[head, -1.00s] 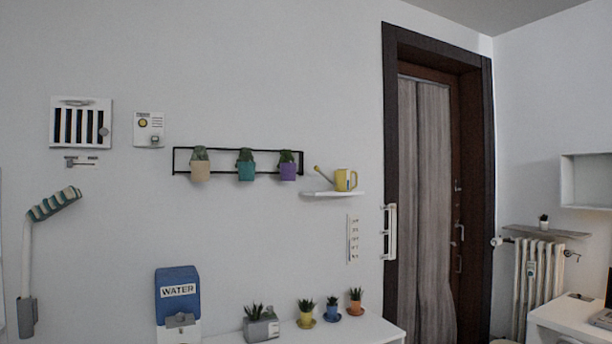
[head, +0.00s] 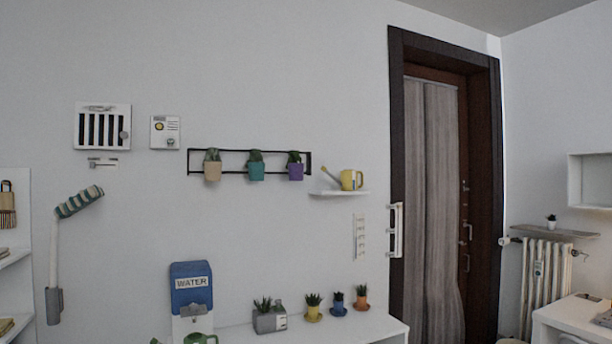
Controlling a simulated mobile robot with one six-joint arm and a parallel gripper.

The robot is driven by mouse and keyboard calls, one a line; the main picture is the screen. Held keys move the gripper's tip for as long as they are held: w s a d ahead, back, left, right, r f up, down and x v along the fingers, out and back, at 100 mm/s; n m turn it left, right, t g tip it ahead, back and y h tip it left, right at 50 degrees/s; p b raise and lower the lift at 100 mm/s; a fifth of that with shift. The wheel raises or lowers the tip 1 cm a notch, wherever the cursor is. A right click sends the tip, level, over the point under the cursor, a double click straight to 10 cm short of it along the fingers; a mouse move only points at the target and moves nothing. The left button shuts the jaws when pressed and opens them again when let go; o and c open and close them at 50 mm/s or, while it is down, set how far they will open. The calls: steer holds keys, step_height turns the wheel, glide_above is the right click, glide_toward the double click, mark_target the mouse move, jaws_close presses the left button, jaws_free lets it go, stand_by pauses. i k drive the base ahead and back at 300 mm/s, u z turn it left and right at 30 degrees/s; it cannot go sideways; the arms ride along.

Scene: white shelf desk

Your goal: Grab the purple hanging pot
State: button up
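The purple hanging pot (head: 296,172) holds a dark green plant and hangs at the right end of a black wall rail (head: 230,150) in the head view. A teal pot (head: 257,172) hangs in the middle of the rail and a beige pot (head: 212,171) at its left end. My gripper does not show in the head view.
A small white shelf (head: 345,193) with a yellow watering can (head: 351,180) is just right of and below the purple pot. A white desk (head: 340,330) below carries several potted plants and a blue water dispenser (head: 191,288). A dark-framed door (head: 397,120) stands to the right.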

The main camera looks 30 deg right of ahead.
mark_target(296, 170)
steer(key=u, duration=0.1)
steer(key=i, duration=0.95)
steer(key=z, duration=0.05)
